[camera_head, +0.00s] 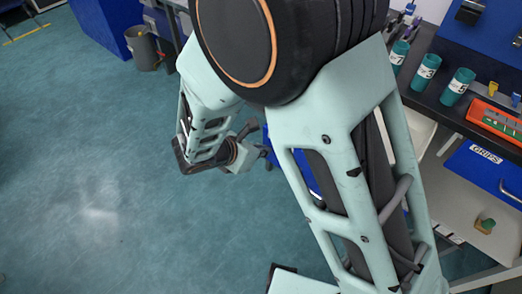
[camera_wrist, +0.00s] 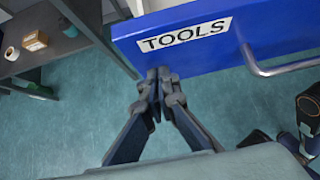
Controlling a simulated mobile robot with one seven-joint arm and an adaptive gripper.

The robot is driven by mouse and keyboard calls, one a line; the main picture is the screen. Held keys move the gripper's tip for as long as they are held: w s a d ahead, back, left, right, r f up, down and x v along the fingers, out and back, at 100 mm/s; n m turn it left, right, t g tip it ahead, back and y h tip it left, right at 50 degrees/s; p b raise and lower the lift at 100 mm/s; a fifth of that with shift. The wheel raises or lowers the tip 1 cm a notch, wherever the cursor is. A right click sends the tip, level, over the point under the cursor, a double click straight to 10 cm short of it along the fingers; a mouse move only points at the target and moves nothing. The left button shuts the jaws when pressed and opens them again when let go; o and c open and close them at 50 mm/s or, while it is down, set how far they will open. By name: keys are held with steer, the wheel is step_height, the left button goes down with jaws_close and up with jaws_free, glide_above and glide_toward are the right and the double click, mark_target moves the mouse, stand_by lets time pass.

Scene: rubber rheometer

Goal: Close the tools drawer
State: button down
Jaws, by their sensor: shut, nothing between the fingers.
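The tools drawer (camera_wrist: 235,30) shows in the wrist view as a blue front panel with a white TOOLS label (camera_wrist: 184,37). Its metal bar handle (camera_wrist: 275,68) is at the right. The pale drawer interior shows behind the panel's top edge, so the drawer stands out from its cabinet; how far is hidden. My gripper (camera_wrist: 158,76) is shut and empty, its fingertips at the lower left part of the panel. I cannot tell whether they touch it. In the head view, my arm hides most of the drawer; a bit of blue shows through its frame.
A blue GRIPS drawer (camera_head: 484,172) is at the right, under a dark bench with green numbered containers (camera_head: 425,72) and an orange tray (camera_head: 496,122). A grey bin (camera_head: 142,48) stands at the back. The teal floor (camera_head: 90,150) at the left is clear.

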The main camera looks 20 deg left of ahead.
steer(key=w+d+p, duration=0.1)
steer(key=w+d, duration=0.3)
steer(key=w, duration=0.6)
steer(key=w+d+p, duration=0.1)
steer(key=w+d, duration=0.4)
steer(key=w, duration=0.6)
steer(key=w+d, duration=0.4)
steer(key=w, duration=0.7)
steer(key=shift+d+p, duration=0.15)
steer(key=shift+p, duration=0.25)
steer(key=shift+w+d+r, duration=0.1)
steer(key=shift+w+r, duration=0.15)
